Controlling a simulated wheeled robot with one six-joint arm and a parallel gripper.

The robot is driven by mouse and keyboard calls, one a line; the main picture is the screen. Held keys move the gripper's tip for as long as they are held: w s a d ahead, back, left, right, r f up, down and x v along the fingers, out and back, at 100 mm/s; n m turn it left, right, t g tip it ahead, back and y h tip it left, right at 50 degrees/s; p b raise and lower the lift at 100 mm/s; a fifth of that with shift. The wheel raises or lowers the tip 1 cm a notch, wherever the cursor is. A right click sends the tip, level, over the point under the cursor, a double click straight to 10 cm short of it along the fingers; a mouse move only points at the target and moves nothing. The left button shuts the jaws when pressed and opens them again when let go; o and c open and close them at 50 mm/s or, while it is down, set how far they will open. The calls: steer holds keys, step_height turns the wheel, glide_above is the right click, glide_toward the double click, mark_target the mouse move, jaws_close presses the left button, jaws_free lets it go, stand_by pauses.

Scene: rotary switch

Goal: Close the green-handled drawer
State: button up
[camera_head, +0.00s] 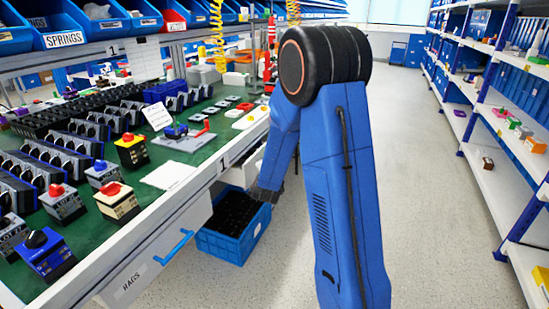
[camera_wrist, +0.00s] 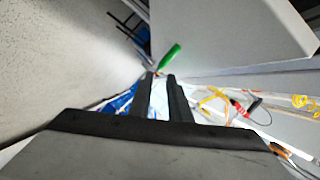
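The green handle (camera_wrist: 170,55) shows in the wrist view, just beyond my fingertips; I cannot tell whether they touch it. It lies beside a large pale panel (camera_wrist: 240,35); which drawer face this is cannot be told. In the head view the green handle is hidden, likely behind my arm. My gripper (camera_wrist: 160,76) has two dark fingers with a pale gap between them and nothing clearly held. In the head view my gripper (camera_head: 265,193) is small and dark, low beside a white drawer front (camera_head: 243,174) under the bench.
A nearer drawer marked RAGS with a blue handle (camera_head: 174,247) sits under the bench (camera_head: 205,160). A blue crate (camera_head: 235,236) stands on the floor below my gripper. Cables (camera_wrist: 245,105) show at right in the wrist view. Shelves (camera_head: 495,120) line the right; the aisle floor is clear.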

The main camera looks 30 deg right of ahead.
steer(key=x, duration=0.9)
jaws_close()
